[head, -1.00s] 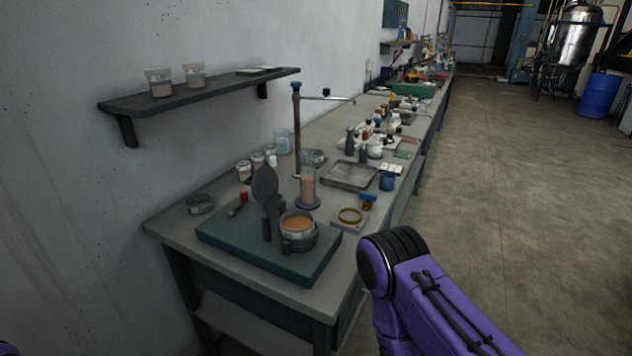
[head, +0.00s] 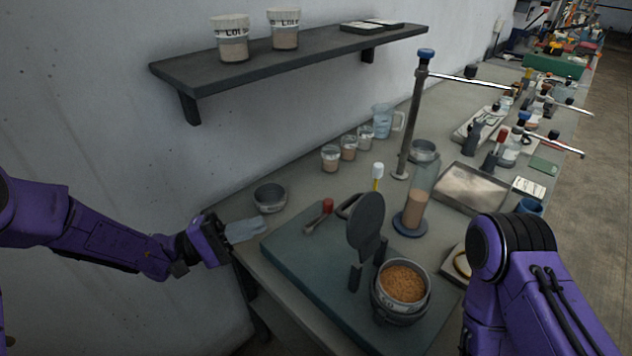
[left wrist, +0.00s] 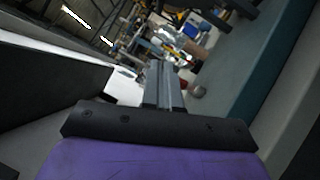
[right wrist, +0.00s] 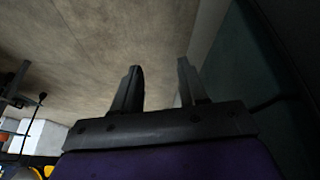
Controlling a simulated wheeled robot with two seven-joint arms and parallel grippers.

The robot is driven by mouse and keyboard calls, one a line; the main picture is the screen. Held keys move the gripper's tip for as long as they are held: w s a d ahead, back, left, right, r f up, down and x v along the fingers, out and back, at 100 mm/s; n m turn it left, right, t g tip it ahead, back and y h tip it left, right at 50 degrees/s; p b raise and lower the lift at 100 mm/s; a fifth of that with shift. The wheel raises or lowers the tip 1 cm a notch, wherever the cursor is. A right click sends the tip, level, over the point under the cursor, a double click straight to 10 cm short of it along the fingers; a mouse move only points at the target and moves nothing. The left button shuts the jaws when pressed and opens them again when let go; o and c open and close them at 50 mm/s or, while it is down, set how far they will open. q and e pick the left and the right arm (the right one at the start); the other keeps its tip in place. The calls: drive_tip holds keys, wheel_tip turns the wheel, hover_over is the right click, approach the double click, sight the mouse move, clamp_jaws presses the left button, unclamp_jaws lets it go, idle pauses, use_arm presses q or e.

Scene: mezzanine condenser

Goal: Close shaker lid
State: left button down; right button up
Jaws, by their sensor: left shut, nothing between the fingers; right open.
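The shaker's dark round lid (head: 367,222) stands raised, nearly upright, on the teal base board. In front of it, to the right, a cup of orange-brown grains (head: 403,284) sits in a dark ring holder (head: 400,318), its top uncovered. My left gripper (head: 260,227) is at the table's left edge, left of the board and well apart from the lid. Its fingers are together and empty, as the left wrist view (left wrist: 165,75) also shows. My right gripper (right wrist: 160,75) is open and empty in the right wrist view, over floor; the head view shows only its arm.
A red-capped tool (head: 320,213) lies on the board (head: 300,255) left of the lid. A tall cylinder (head: 419,195) and stand rod (head: 413,120) rise behind it. A metal bowl (head: 270,198) sits near my left gripper. A wall shelf (head: 300,58) hangs above.

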use_arm(q)
drive_tip(key=r+g, duration=0.1)
drive_tip(key=m, duration=0.1)
approach(337, 209)
drive_tip(key=x, duration=0.4)
drive_tip(key=w+f+x, duration=0.1)
drive_tip(key=x, duration=0.1)
drive_tip(key=shift+d+p, duration=0.2)
drive_tip(key=shift+p, duration=0.2)
drive_tip(key=shift+g, duration=0.4)
use_arm(e)
drive_tip(key=shift+r, duration=0.45)
use_arm(q)
drive_tip(key=shift+r, duration=0.15)
use_arm(e)
drive_tip(key=shift+r, duration=0.1)
